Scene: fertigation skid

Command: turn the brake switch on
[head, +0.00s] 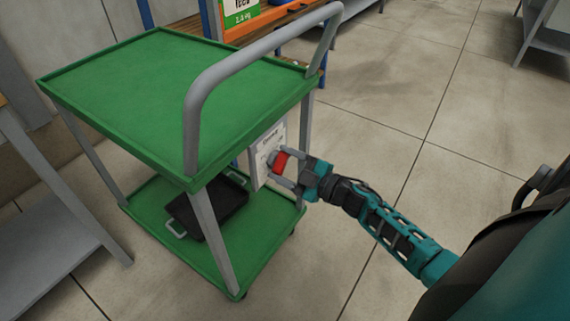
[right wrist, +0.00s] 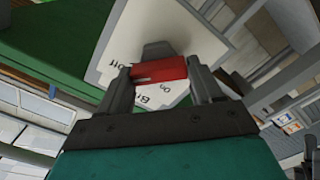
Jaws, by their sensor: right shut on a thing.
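The brake switch is a red handle (head: 280,162) on a pale panel (head: 262,152) fixed at the side of the green cart (head: 150,90). My right gripper (head: 283,168) is at the panel, its fingers shut on the red handle. In the right wrist view the red handle (right wrist: 160,70) lies between the two fingers (right wrist: 160,85). The left gripper does not show.
The cart has a grey push handle (head: 250,55) and a lower shelf with a black tray (head: 208,205). A grey table (head: 50,240) stands at the left and an orange shelf (head: 270,22) behind.

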